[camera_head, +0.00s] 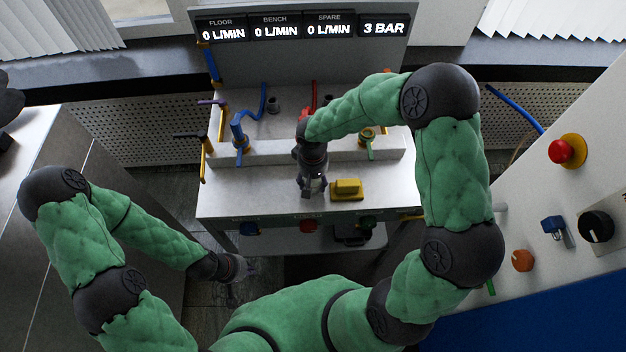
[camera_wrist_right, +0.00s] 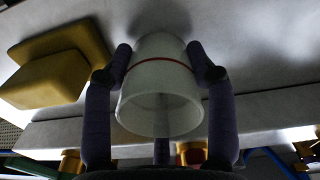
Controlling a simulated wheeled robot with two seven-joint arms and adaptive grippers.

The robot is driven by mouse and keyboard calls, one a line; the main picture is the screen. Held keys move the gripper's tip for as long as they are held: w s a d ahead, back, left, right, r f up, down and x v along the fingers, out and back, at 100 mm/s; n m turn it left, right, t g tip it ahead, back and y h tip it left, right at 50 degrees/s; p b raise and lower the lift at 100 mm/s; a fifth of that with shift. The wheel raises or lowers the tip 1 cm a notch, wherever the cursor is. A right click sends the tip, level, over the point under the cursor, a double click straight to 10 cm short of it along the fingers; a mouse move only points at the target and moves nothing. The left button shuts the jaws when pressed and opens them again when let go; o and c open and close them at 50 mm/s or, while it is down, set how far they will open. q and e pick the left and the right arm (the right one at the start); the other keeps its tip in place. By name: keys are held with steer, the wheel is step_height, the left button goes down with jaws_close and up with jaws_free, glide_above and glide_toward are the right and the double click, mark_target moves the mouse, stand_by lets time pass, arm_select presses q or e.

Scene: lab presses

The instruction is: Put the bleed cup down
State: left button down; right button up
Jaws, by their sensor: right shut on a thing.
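The bleed cup (camera_wrist_right: 160,88) is a pale, translucent cup with a red line around it, seen in the right wrist view. My right gripper (camera_wrist_right: 165,75) is shut on it, with dark fingers on both sides. In the head view my right gripper (camera_head: 313,190) points down over the front part of the white bench (camera_head: 250,200), and the cup is mostly hidden there. I cannot tell whether the cup touches the bench top. My left gripper (camera_head: 238,268) hangs low, left of the bench's front, away from the cup; its jaws are too small and dark to read.
A yellow block (camera_head: 347,189) sits on the bench just right of my right gripper. Behind are a raised ledge with a blue valve (camera_head: 240,140), a green valve (camera_head: 368,138) and a red hose (camera_head: 313,95). The display panel (camera_head: 300,28) reads zero flows and 3 BAR. Bench front-left is clear.

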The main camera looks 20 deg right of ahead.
steer(key=shift+f, duration=0.2)
steer(key=o, duration=1.2)
steer(key=shift+r, duration=0.15)
